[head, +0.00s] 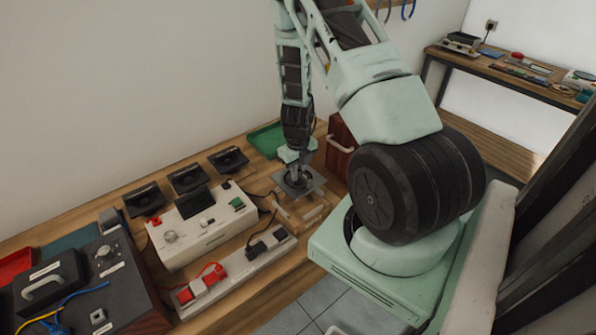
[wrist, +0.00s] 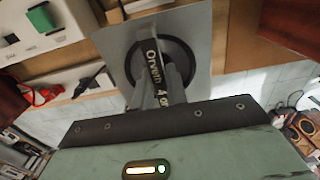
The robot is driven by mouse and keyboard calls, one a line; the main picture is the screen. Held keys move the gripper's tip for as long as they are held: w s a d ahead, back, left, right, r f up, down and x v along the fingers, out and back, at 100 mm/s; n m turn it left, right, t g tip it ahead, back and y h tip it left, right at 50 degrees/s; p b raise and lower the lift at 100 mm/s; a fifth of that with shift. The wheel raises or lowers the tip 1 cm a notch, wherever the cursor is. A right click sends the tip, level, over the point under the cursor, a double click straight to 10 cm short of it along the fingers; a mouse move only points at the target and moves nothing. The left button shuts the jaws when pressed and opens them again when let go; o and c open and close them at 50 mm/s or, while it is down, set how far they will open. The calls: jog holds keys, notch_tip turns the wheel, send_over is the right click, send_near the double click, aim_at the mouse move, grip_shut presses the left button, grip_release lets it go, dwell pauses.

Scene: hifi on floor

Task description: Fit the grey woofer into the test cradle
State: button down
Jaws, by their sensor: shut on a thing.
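The grey woofer (head: 313,183), a square grey plate around a dark round cone, is at the right part of the workbench. My gripper (head: 294,181) points down and is shut on its middle. In the wrist view the gripper (wrist: 172,88) pinches a printed part at the centre of the woofer (wrist: 200,25), and the fingers hide part of the cone. The test cradle (head: 306,220), a pale wooden frame, shows directly below and in front of the woofer, which covers its far part. I cannot tell whether plate and cradle touch.
Left of the cradle stand a white tester box (head: 205,236) and a power strip (head: 240,270) with cables. Black speakers (head: 187,179) line the wall side. A green tray (head: 265,139) lies behind, and a dark red box (head: 340,137) stands close on the right.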

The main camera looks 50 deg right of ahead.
jog(key=shift+f, duration=0.1)
jog(key=shift+f+b, duration=3.6)
jog(key=shift+f, duration=0.85)
jog(key=shift+f, duration=0.1)
jog(key=c, duration=1.3)
grip_release()
notch_tip(320, 180, up, 18)
jog(key=shift+f, duration=0.25)
